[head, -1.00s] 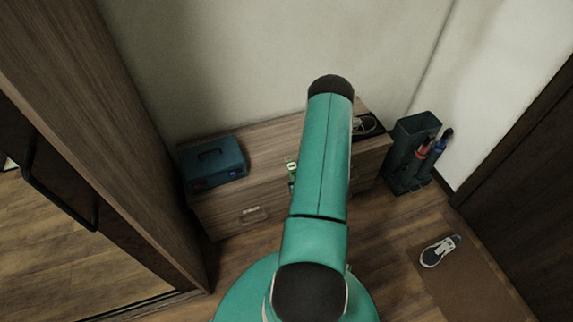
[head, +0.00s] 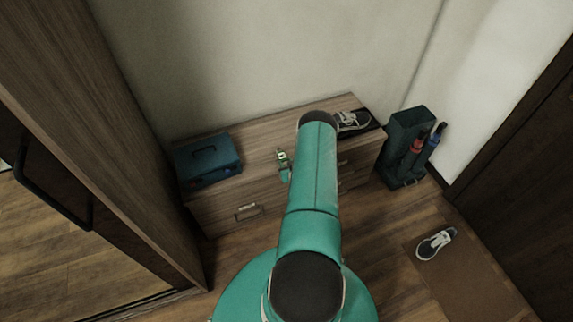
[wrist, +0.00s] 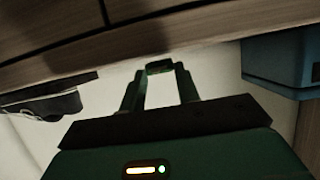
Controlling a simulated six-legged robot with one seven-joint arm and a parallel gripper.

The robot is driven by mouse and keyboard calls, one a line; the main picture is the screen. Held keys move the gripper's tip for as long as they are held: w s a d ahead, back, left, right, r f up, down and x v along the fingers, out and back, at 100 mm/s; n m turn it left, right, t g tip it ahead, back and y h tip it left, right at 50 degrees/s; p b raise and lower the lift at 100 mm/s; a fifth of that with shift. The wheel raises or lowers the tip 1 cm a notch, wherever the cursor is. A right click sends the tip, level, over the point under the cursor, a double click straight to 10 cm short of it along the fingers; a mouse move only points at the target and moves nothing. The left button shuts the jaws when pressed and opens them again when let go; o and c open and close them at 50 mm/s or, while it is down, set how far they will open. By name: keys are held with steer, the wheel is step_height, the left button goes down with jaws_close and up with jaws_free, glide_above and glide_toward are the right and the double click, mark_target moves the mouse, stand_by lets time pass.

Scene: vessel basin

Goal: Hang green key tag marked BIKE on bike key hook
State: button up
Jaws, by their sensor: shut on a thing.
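My gripper (wrist: 160,72) shows in the wrist view with its two fingers shut on a small green thing, the green key tag (wrist: 159,67), at the fingertips. The marking on it is not readable. In the head view my gripper (head: 284,167) is just left of my teal arm, in front of the wooden bench cabinet, with the small green and pale tag (head: 282,155) at its tip. I cannot make out the bike key hook in either view.
A blue-green box (head: 208,160) sits on the left end of the wooden cabinet (head: 255,150). A shoe (head: 352,121) lies on a dark tray at its right end. An umbrella stand (head: 403,150) is right of it. Another shoe (head: 436,244) lies on the brown mat (head: 465,280).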

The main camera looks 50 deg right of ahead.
steer(key=shift+f, duration=0.3)
steer(key=shift+f, duration=0.15)
steer(key=o, duration=1)
steer(key=shift+c, duration=0.2)
